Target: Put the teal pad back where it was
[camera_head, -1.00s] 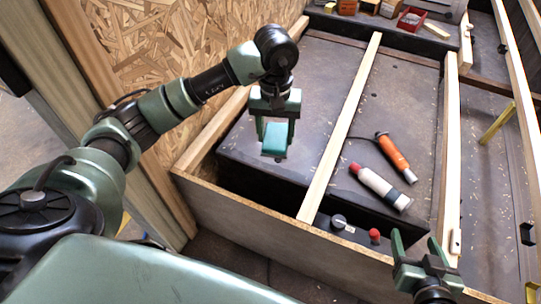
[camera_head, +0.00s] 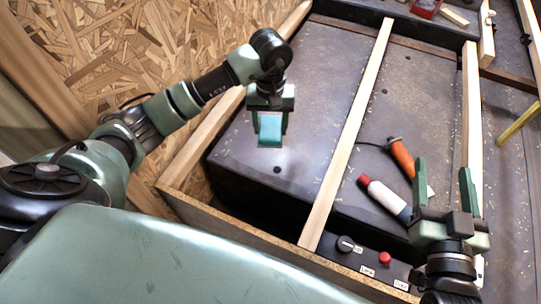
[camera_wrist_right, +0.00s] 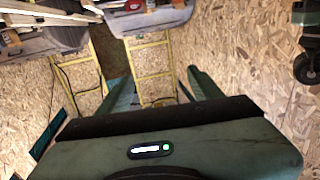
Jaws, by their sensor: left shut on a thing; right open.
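The teal pad (camera_head: 270,129) is a small block held between the fingers of my left gripper (camera_head: 269,120). It hangs over the dark surface of the wheel arch box (camera_head: 300,90), apart from it as far as I can tell. My right gripper (camera_head: 443,185) is open and empty at the lower right, fingers pointing up in the head view. The right wrist view shows its two spread fingers (camera_wrist_right: 165,90) with nothing between them. The spot where the pad was cannot be told from these frames.
A wooden batten (camera_head: 348,140) crosses the dark surface. To its right lie an orange tool (camera_head: 401,156) and a white bottle with a red cap (camera_head: 384,195). A knob (camera_head: 345,243) and a red button (camera_head: 384,258) sit near the front. A red box (camera_head: 427,8) stands at the back.

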